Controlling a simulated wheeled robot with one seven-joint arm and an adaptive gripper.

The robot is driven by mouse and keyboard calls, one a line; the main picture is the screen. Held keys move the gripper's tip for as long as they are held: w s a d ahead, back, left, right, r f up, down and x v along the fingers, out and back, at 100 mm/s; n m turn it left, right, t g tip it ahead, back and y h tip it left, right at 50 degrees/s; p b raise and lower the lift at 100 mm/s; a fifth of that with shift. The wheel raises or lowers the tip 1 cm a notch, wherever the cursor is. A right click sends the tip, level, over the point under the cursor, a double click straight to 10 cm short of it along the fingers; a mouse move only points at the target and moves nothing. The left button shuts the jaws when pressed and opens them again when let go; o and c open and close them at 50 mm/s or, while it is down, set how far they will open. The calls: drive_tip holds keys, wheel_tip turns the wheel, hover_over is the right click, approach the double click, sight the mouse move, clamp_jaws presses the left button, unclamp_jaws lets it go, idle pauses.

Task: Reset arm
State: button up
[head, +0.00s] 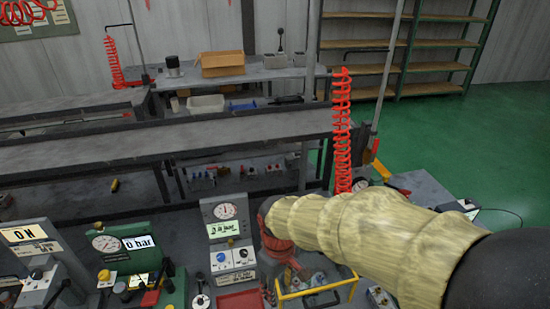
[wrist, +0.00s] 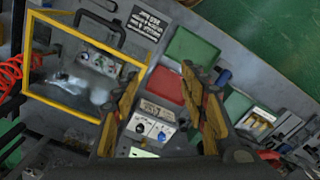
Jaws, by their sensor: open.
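My arm (head: 350,222) reaches in from the lower right of the head view, wrapped in a pale yellowish sleeve, and its end is over the bench beside the grey gauge block. In the wrist view my gripper (wrist: 163,78) is open, with its two yellow-and-dark fingers apart and nothing between them. The same grey gauge block (head: 231,240) shows in the head view, left of my arm's end. The gripper's fingers are hard to make out in the head view.
A yellow-framed clear box (head: 318,288) stands below my arm; it also shows in the wrist view (wrist: 37,98). A green gauge block (head: 125,245) and an ON block (head: 32,250) stand at left. A red coiled hose (head: 342,130) hangs behind the arm. Green floor (head: 450,150) is open at right.

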drive_tip(key=s+d+r+m+t+b, duration=0.3)
drive_tip(key=s+d+m+b, duration=0.1)
drive_tip(key=d, duration=0.5)
drive_tip(key=s+d+r+m+t+b, duration=0.2)
drive_tip(key=s+d+r+m+b, duration=0.2)
drive_tip(key=d, duration=0.5)
drive_tip(key=shift+s+r+m+t+b, duration=0.3)
drive_tip(key=shift+s+m+t, duration=0.1)
drive_tip(key=shift+s, duration=1)
drive_tip(key=shift+a, duration=0.1)
idle(1.0)
